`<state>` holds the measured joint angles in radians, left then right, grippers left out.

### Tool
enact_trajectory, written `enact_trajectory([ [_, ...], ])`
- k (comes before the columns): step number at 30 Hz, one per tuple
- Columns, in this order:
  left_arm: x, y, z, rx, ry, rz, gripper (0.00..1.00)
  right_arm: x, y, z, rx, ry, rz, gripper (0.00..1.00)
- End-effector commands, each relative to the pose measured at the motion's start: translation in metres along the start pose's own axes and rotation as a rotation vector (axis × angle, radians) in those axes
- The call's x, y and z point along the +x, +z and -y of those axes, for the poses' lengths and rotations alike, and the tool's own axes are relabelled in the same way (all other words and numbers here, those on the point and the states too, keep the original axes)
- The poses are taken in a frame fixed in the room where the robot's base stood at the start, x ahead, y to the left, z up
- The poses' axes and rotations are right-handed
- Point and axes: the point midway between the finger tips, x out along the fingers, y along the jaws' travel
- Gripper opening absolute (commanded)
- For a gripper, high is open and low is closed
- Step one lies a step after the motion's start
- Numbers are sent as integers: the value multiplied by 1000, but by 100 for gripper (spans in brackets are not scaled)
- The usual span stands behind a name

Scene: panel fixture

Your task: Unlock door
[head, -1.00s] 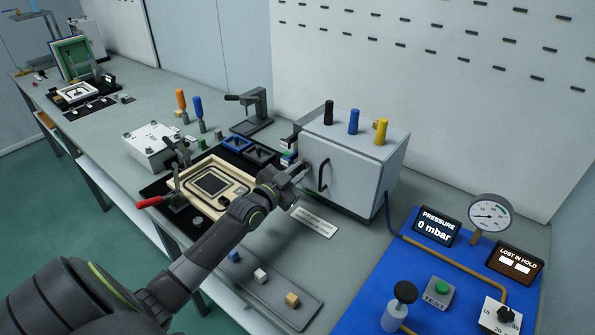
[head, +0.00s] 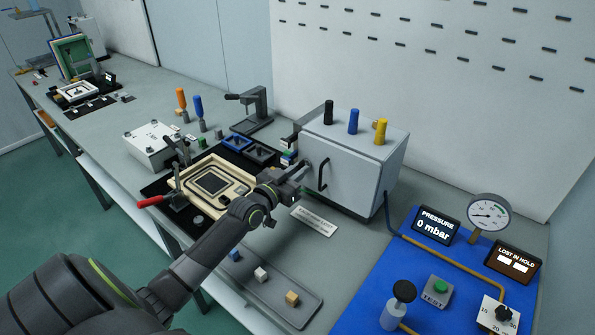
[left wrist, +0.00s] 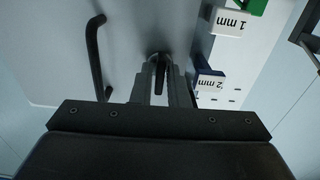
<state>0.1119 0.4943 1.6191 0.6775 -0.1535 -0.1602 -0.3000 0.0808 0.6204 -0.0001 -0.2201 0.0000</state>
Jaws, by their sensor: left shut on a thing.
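The grey cabinet (head: 352,165) stands on the bench with its door (head: 338,186) facing me, carrying a black bar handle (head: 323,175). The door looks shut. My left gripper (head: 303,171) is at the left part of the door, left of the handle. In the left wrist view, the fingers of my left gripper (left wrist: 160,88) are shut on a small dark turn piece (left wrist: 160,72) at the door face. The fingers hide most of it. The door handle (left wrist: 95,55) shows to the left there. My right gripper is not in view.
Blocks marked 1 mm (left wrist: 229,22) and 2 mm (left wrist: 209,83) are close beside my fingers. Black, blue and yellow-handled tools stand on the cabinet top. A framed fixture (head: 240,188) lies under my forearm. A blue panel (head: 375,290) with gauge is right.

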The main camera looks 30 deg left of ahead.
Motion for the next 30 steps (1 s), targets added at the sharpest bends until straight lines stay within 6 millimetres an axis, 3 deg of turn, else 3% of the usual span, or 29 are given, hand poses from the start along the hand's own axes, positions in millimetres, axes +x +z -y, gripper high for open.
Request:
enact_trajectory([
  [6, 0, 1, 0, -1, 0, 2, 0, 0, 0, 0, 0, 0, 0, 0],
  [7, 0, 1, 0, 0, 0, 2, 17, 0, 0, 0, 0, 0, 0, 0],
  [10, 0, 1, 0, 0, 0, 1, 30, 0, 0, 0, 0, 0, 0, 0],
  [22, -7, 0, 0, 2, -1, 1, 30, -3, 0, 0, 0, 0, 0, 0],
  [30, -53, -2, 0, 3, -1, 3, 30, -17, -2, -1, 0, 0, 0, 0],
])
